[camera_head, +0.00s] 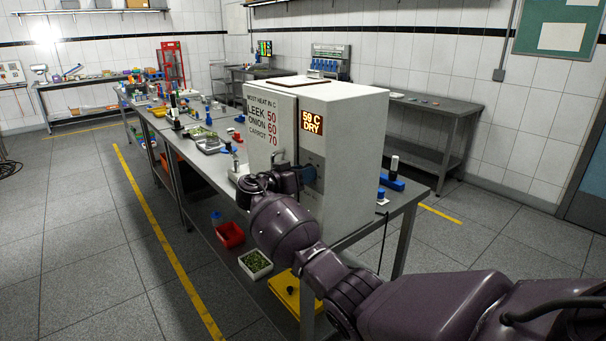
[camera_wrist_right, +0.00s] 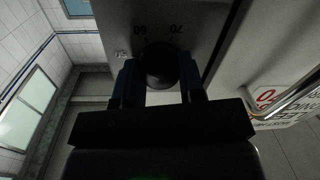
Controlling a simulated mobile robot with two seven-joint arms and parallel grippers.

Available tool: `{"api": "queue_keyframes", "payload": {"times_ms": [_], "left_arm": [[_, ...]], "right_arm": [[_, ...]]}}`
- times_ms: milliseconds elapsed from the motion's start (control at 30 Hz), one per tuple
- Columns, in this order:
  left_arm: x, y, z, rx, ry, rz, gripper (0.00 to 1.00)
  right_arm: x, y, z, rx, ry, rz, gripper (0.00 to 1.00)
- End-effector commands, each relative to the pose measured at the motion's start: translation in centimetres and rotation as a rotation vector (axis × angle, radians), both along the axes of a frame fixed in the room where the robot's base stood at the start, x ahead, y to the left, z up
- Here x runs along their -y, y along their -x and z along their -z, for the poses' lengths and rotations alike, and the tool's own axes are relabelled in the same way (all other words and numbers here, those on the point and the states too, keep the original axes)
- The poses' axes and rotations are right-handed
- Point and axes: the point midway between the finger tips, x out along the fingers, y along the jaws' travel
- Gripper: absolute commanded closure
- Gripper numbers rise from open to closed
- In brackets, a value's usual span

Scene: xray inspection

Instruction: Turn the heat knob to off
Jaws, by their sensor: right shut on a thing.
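The heat knob (camera_wrist_right: 161,66) is dark and round. It sits on a grey panel of the white cabinet (camera_head: 348,150), with the marks 60 and 70 showing upside down beside it in the right wrist view. My right gripper (camera_wrist_right: 161,85) has one dark blue finger on each side of the knob and is shut on it. In the head view my right gripper (camera_head: 308,174) is at the cabinet's front panel, and it hides the knob there. My left gripper is not in view.
The cabinet stands on a long metal table (camera_head: 400,200). A door sign (camera_head: 264,120) lists leek 50, onion 60, carrot 70. A red bin (camera_head: 230,234) and a white tray (camera_head: 255,264) sit on the lower shelf.

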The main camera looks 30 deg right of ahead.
Motion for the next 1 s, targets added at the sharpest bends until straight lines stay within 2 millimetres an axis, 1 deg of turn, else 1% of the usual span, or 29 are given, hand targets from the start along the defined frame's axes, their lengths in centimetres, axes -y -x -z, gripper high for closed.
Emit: {"api": "queue_keyframes", "payload": {"times_ms": [467,1000], "left_arm": [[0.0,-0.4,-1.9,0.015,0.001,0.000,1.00],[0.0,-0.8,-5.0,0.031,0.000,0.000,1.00]], "right_arm": [[-0.1,-0.1,-0.2,-0.452,0.034,-0.001,0.87],[-0.1,-0.1,-0.3,-0.965,0.075,-0.001,0.87]]}}
